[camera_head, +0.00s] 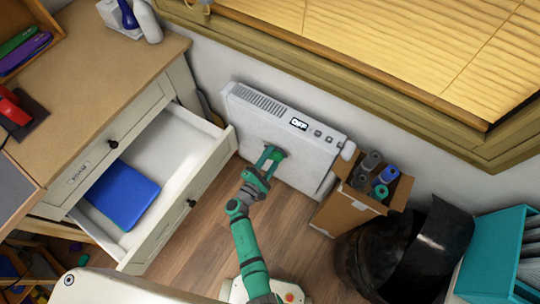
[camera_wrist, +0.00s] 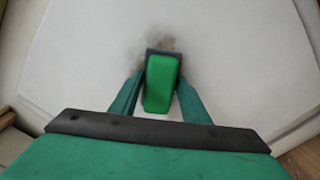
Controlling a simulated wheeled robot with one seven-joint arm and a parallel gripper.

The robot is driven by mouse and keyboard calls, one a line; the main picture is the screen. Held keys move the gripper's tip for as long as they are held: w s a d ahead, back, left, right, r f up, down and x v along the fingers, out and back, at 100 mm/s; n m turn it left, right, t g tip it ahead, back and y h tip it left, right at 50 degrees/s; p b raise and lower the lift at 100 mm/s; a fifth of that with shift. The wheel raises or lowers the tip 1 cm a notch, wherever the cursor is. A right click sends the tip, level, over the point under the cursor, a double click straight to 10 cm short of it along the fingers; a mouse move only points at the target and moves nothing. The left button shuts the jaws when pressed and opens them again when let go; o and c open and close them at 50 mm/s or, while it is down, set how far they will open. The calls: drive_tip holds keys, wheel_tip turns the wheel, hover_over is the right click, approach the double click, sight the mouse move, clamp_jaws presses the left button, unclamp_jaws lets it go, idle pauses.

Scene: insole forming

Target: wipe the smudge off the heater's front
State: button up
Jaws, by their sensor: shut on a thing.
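The white heater (camera_head: 260,125) stands against the wall, its display reading OFF. Its front also fills the wrist view (camera_wrist: 80,70). A grey-brown smudge (camera_wrist: 150,44) shows on that front, just beyond the held block; part of it is hidden behind the block. My gripper (camera_head: 272,154) is at the heater's front. In the wrist view its fingers (camera_wrist: 160,92) are shut on a green block with a dark far edge (camera_wrist: 161,82). The dark edge overlaps the lower part of the smudge; I cannot tell whether it touches the surface.
An open drawer (camera_head: 205,150) with a blue item (camera_head: 122,194) is left of the heater. A cardboard box (camera_head: 345,207) of rolls stands close on the right, beside a black bin bag (camera_head: 385,255). Wood floor (camera_head: 205,245) is clear around my arm.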

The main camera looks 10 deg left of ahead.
sight(279, 160)
drive_tip(key=shift+s+d, duration=0.45)
drive_tip(key=shift+d, duration=0.65)
drive_tip(key=shift+s+d, duration=0.4)
drive_tip(key=shift+d, duration=0.75)
drive_tip(key=shift+s+d, duration=0.45)
drive_tip(key=shift+d, duration=0.65)
drive_tip(key=shift+w+d+r, duration=0.1)
drive_tip(key=shift+w+r, duration=0.05)
drive_tip(key=shift+r, duration=0.7)
drive_tip(key=shift+w+a, duration=0.3)
drive_tip(key=shift+a, duration=0.65)
drive_tip(key=shift+w+a, duration=0.3)
drive_tip(key=shift+a, duration=0.65)
